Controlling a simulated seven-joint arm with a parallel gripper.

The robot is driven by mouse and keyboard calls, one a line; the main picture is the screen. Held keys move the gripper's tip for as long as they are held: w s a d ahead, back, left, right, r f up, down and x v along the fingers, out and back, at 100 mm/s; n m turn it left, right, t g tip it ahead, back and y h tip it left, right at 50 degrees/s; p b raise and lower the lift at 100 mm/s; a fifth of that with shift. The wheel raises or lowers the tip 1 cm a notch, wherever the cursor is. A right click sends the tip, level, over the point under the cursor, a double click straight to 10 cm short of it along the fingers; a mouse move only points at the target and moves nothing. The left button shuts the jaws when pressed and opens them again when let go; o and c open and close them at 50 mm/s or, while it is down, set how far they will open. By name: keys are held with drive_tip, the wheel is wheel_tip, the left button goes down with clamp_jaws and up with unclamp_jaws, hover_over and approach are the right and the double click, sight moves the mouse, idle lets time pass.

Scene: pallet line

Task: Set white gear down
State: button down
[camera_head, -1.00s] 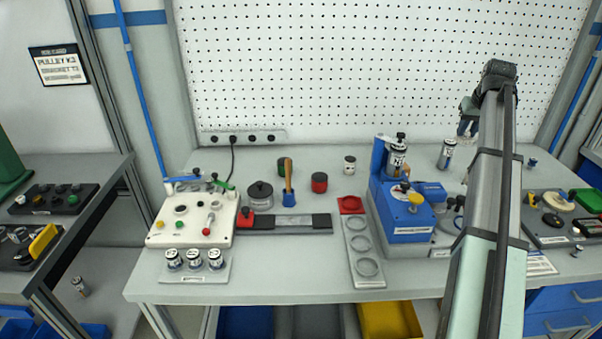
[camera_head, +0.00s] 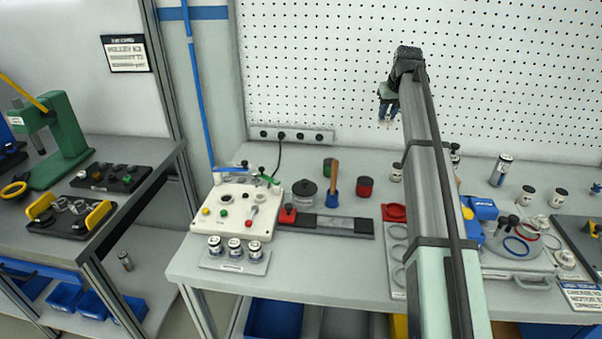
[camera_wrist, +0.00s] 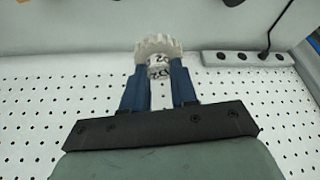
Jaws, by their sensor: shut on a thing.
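The white gear (camera_wrist: 157,44), with teeth around its rim and dark printing on its hub, is held between the blue fingers of my gripper (camera_wrist: 160,72) in the wrist view. In the head view my gripper (camera_head: 387,112) is high in front of the pegboard, well above the bench. The gear is too small there to make out clearly.
Below stands the main bench (camera_head: 205,270) with a white fixture board (camera_head: 233,212), a red jar (camera_head: 364,187) and a wooden-handled tool (camera_head: 334,185). A green press (camera_head: 62,140) and dark trays (camera_head: 110,178) stand on the left bench. A socket strip (camera_head: 290,135) runs along the wall.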

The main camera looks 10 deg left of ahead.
drive_tip(key=a+n+y, duration=0.1)
drive_tip(key=a+n, duration=0.2)
drive_tip(key=a, duration=2.6)
drive_tip(key=shift+d+f, duration=0.2)
drive_tip(key=shift+f, duration=5.25)
drive_tip(key=shift+d+f, duration=0.2)
drive_tip(key=shift+f, duration=5.2)
drive_tip(key=shift+f, duration=0.1)
drive_tip(key=c, duration=0.9)
unclamp_jaws()
drive_tip(key=v, duration=1.2)
drive_tip(key=shift+w+d, duration=0.1)
